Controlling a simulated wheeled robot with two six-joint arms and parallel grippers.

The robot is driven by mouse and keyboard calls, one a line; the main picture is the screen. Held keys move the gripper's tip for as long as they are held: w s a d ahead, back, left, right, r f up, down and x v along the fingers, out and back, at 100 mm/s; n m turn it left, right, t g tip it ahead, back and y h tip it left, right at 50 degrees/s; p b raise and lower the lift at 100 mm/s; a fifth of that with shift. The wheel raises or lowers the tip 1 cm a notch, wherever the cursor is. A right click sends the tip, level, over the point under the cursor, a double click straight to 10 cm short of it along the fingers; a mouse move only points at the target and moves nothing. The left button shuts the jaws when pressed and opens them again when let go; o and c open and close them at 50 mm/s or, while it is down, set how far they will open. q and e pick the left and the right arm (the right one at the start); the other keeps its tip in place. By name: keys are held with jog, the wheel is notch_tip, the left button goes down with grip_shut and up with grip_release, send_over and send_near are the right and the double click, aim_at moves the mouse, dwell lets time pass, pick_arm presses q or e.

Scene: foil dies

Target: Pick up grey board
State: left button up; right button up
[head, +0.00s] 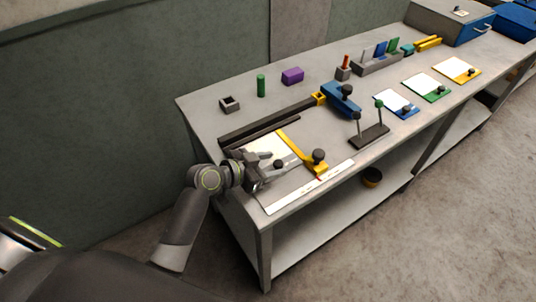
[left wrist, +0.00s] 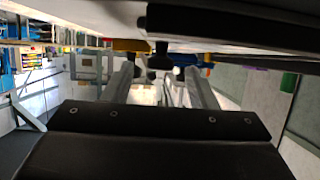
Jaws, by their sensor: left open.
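The grey board (head: 291,177) appears to lie flat near the table's left front corner, partly hidden by my left gripper. A black knob (head: 278,165) shows by the fingertips. My left gripper (head: 283,160) reaches in low from the left, open, with its fingers over the board area. In the left wrist view the two fingers (left wrist: 162,88) are apart, and a dark knob (left wrist: 160,61) shows between and beyond them. I cannot tell whether the fingers touch it. My right gripper is not in view.
A yellow arm with a black knob (head: 318,156) stands close right of the gripper. A white ruled strip (head: 310,187) runs along the front edge. Dark rails (head: 268,124) and a blue clamp (head: 341,97) lie behind. Blue, green and yellow boards (head: 456,70) lie farther right.

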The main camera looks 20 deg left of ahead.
pick_arm(q)
jog(key=shift+w+d+f, duration=0.1)
jog(key=shift+w+d, duration=0.05)
jog(key=shift+w, duration=0.05)
jog(key=shift+c, duration=0.3)
grip_shut()
